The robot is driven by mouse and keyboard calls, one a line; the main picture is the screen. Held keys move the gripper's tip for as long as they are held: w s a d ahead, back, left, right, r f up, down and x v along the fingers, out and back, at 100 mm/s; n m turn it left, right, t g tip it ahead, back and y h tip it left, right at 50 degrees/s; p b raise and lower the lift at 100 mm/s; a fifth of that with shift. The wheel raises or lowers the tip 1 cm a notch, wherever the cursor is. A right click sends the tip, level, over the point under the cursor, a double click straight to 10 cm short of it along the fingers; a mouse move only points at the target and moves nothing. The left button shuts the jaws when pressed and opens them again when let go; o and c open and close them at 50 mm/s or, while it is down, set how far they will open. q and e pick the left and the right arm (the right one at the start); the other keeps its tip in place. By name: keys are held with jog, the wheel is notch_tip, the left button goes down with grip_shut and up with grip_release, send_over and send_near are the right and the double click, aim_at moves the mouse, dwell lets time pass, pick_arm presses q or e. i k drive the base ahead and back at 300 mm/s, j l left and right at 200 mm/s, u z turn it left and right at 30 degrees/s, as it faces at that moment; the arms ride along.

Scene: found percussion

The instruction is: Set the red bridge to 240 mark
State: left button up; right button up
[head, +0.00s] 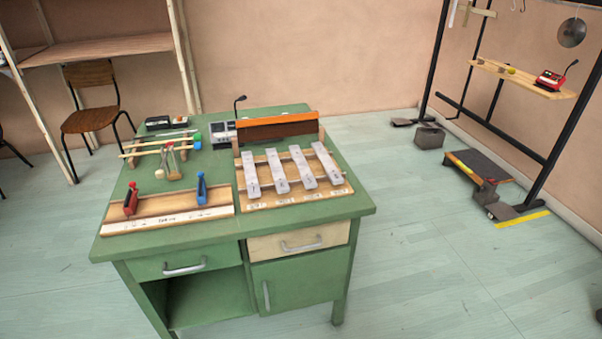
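The red bridge (131,199) stands upright near the left end of a wooden board (150,211) on the green desk. A blue bridge (202,189) stands further right on the same board. A white scale strip (167,219) runs along the board's front edge; its marks are too small to read, so I cannot tell which mark the red bridge is at. Neither of my grippers shows in the head view.
The green desk (345,190) also holds a set of metal bars (280,170), mallets (173,165), a grey device (222,133) and an orange-topped panel (277,127). A chair (92,105) stands behind left. A black rack (485,60) stands at right.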

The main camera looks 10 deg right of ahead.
aim_at(129, 208)
jog(key=j+z, duration=0.2)
jog(key=z, duration=0.2)
jog(key=i+j+z, duration=0.1)
jog(key=j+z, duration=0.15)
jog(key=z, duration=0.15)
jog(key=j+z, duration=0.2)
jog(key=j, duration=0.55)
jog(key=j+z, duration=0.2)
jog(key=j, duration=0.55)
